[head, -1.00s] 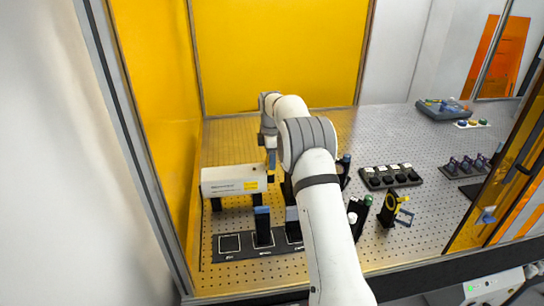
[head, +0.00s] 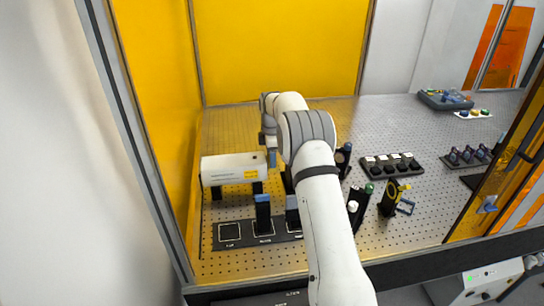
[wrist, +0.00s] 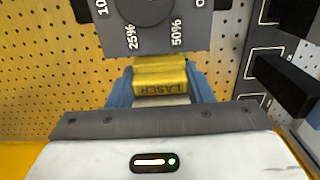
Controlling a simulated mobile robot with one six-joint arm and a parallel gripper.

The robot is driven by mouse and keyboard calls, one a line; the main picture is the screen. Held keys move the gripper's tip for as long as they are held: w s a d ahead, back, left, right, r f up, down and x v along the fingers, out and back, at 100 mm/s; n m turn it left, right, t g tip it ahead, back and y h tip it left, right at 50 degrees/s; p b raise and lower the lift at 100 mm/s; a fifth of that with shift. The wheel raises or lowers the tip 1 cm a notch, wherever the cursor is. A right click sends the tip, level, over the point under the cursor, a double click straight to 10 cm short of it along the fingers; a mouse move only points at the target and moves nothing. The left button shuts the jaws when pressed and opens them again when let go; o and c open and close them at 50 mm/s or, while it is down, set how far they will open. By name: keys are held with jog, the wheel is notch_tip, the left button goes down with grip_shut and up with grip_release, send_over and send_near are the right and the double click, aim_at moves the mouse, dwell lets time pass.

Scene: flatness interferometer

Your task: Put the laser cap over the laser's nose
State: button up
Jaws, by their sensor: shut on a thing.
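The laser (head: 228,170) is a long white box with a yellow label, on dark posts at the left of the bench in the head view. My gripper (head: 271,158) is by its right end. In the wrist view, my gripper (wrist: 158,85) has blue fingers shut on a yellow piece marked LASER, which looks like the laser cap (wrist: 160,76). My arm hides most of the cap in the head view. The laser's nose is not clearly visible, and I cannot tell whether the cap touches it.
A grey dial plate (wrist: 145,25) with percent marks is just beyond the cap in the wrist view. Dark posts with blue tops (head: 263,212) stand on a black marked strip (head: 229,243) in front of the laser. A black rack (head: 392,168) is to the right. Yellow panels enclose the bench.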

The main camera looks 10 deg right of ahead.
jog(key=shift+f, duration=0.4)
dwell(0.3)
jog(key=o, duration=0.9)
jog(key=shift+r, duration=0.1)
jog(key=shift+r+p, duration=0.6)
jog(key=shift+r, duration=2.85)
